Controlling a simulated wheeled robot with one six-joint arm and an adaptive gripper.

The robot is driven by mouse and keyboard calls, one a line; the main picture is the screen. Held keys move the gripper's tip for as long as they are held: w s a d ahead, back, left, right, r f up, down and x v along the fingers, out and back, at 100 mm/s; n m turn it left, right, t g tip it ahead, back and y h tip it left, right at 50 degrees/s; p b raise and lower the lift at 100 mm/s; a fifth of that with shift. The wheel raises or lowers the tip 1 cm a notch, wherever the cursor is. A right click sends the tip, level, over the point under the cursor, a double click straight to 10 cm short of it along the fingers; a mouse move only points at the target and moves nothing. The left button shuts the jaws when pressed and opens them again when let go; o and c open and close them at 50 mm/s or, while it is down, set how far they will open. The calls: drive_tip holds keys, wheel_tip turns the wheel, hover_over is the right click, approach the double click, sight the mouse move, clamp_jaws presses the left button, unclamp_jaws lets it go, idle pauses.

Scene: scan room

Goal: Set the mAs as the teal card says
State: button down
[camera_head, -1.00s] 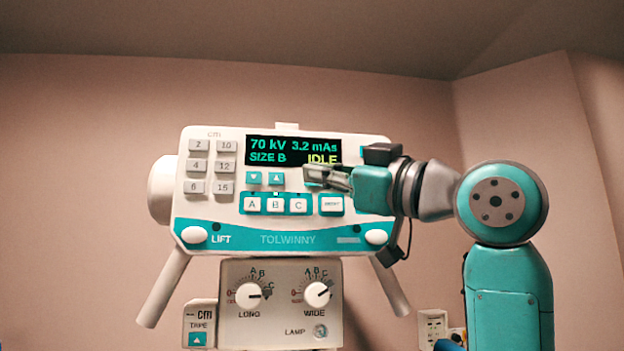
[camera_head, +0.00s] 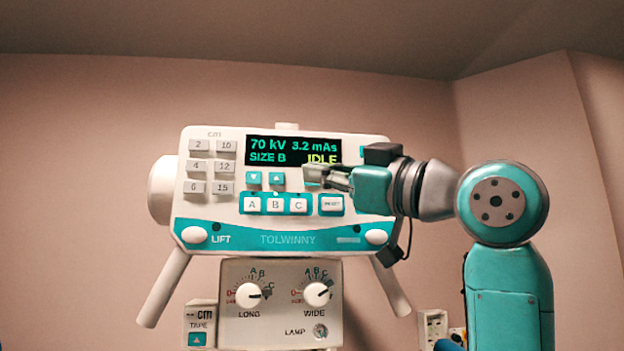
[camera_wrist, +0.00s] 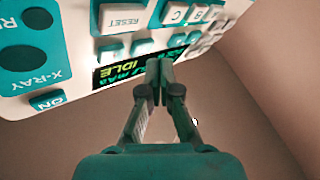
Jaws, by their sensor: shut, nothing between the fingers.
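The control panel (camera_head: 340,228) of the X-ray unit faces me, and its display (camera_head: 293,151) reads 70 kV, 3.2 mAs, SIZE B and IDLE. My gripper (camera_head: 308,173) is shut and empty, with its tips in front of the panel just below the display's right half. A teal down-arrow button (camera_head: 254,178) and up-arrow button (camera_head: 276,178) show left of the tips. The gripper covers the area under the mAs reading, so any buttons there are mostly hidden. In the wrist view the closed fingers (camera_wrist: 159,75) overlap the display (camera_wrist: 122,71). Touch cannot be told. No teal card is in view.
Buttons A, B and C (camera_head: 275,204) and a reset button (camera_head: 332,204) sit close below the gripper. Grey cm buttons (camera_head: 197,167) are at the left. LONG (camera_head: 249,295) and WIDE (camera_head: 318,294) knobs are below. The wrist view shows an ON button (camera_wrist: 47,100).

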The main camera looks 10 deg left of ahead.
drive_tip(key=shift+w, duration=0.15)
drive_tip(key=shift+w+a, duration=0.1)
drive_tip(key=shift+w, duration=0.15)
drive_tip(key=shift+w+a, duration=0.1)
drive_tip(key=shift+w, duration=0.3)
idle(1.0)
drive_tip(key=shift+s, duration=0.1)
drive_tip(key=shift+s+d, duration=0.2)
drive_tip(key=shift+s, duration=0.45)
drive_tip(key=s, duration=0.2)
drive_tip(key=s+d, duration=0.1)
drive_tip(key=s, duration=0.2)
drive_tip(key=shift+d, duration=0.2)
drive_tip(key=shift+w, duration=0.2)
idle(1.9)
